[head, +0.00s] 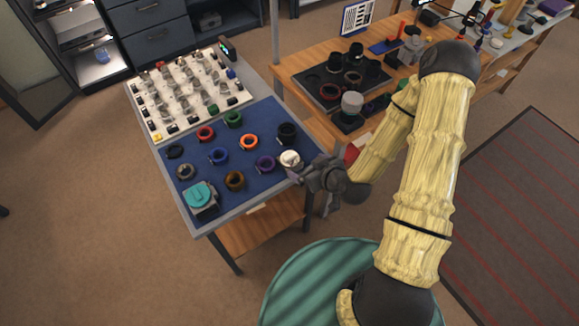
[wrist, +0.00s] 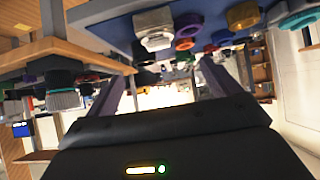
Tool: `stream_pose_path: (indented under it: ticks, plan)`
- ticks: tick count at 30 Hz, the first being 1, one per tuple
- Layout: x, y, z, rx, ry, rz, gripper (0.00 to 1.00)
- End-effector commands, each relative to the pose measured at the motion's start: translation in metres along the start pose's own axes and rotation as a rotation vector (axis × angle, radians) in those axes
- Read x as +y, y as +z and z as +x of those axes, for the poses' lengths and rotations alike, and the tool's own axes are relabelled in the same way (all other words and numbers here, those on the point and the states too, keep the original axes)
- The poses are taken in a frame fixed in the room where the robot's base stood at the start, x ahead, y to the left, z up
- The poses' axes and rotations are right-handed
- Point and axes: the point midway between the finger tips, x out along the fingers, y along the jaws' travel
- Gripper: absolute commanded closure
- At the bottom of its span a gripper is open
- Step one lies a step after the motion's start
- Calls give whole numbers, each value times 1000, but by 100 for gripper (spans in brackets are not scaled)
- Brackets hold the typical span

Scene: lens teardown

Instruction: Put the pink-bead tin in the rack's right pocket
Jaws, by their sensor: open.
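My gripper (head: 312,176) is at the right edge of the blue mat. Its two fingers also show in the wrist view (wrist: 160,92), spread apart with nothing between them. A small pale round container (head: 290,158) sits on the mat's right edge, close by the gripper; it appears to be the pale, many-sided object in the wrist view (wrist: 154,28), beyond the fingers. I cannot make out pink beads, so I cannot tell whether it is the pink-bead tin. I cannot pick out the rack or its right pocket for sure in either view.
The blue mat (head: 222,163) holds several coloured rings and a teal-topped grey block (head: 200,196). A white board (head: 160,120) with rows of small parts lies behind it. A wooden bench (head: 300,68) behind carries a dark tray (head: 316,74) and a grey-capped black cylinder (head: 351,103).

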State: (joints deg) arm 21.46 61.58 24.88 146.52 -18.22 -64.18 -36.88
Motion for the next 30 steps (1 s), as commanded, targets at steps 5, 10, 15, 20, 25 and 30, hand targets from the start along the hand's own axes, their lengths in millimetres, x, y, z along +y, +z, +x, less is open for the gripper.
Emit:
stream_pose_path:
  ticks: [5,10,15,20,25,30]
  plan:
    - [0,4,13,1,1,-1,11]
    - [1,4,21,2,2,-1,11]
    - [1,3,28,3,2,-2,11]
    - [1,3,34,2,2,0,11]
    - [-1,-1,48,-1,-2,2,11]
    - [0,-1,70,-1,-1,3,11]
